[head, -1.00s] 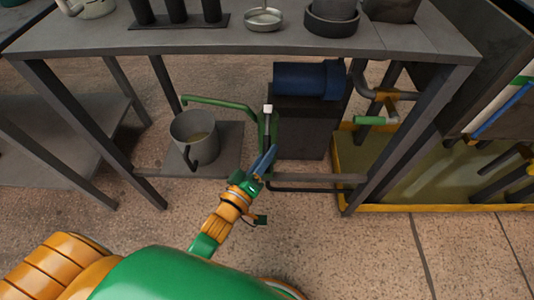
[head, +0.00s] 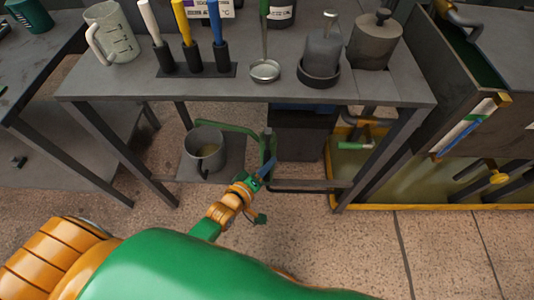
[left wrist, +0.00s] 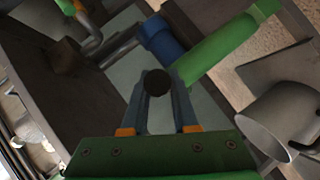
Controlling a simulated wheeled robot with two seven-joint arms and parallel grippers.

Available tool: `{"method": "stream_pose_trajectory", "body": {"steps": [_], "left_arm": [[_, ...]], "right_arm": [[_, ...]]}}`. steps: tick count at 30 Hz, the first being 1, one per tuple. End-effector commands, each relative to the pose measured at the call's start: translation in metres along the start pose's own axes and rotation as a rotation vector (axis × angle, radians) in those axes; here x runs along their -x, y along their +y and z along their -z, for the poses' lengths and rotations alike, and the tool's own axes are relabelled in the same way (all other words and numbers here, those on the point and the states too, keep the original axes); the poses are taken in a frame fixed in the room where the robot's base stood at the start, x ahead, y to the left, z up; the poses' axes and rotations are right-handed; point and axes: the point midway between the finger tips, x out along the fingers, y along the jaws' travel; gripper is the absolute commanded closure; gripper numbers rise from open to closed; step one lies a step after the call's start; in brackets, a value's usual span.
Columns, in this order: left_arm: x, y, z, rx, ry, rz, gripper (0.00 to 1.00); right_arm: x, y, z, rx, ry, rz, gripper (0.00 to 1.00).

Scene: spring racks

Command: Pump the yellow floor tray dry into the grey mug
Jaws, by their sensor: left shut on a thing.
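The grey mug (head: 208,158) stands upright on a dark plate under the bench, with some murky liquid inside. It also shows in the left wrist view (left wrist: 280,118). A green hand pump (head: 268,148) stands to its right, and its green spout pipe (head: 228,127) reaches over to the mug. My left gripper (head: 265,167) is low in front of the pump. Its fingers are shut on the pump handle, whose dark round end (left wrist: 157,82) shows between them. The yellow floor tray (head: 420,207) lies at the right with murky liquid in it. My right gripper is out of view.
The bench (head: 130,88) carries a measuring jug (head: 110,35), several coloured sticks in a holder, a small dish (head: 265,71) and weights. Its legs and a low bar (head: 310,184) frame the pump. A blue motor (left wrist: 160,40) is behind. The floor in front is clear.

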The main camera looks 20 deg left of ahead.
Motion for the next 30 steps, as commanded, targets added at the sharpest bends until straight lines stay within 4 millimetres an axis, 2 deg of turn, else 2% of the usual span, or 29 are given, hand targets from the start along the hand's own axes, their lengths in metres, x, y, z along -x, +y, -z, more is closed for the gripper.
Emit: {"method": "stream_pose_trajectory", "body": {"steps": [1, 9, 18, 30], "left_arm": [[0.006, 0.017, 0.009, 0.013, -0.019, 0.022, 1.00], [0.008, 0.028, 0.017, 0.091, -0.109, 0.135, 1.00], [0.007, 0.032, 0.021, 0.134, -0.160, 0.199, 1.00], [0.006, 0.032, 0.021, 0.143, -0.167, 0.205, 1.00]], "right_arm": [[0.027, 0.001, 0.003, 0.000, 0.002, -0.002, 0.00], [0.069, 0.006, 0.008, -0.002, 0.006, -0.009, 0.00], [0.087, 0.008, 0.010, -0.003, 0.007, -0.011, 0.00], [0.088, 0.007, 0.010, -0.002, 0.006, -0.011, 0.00]]}}
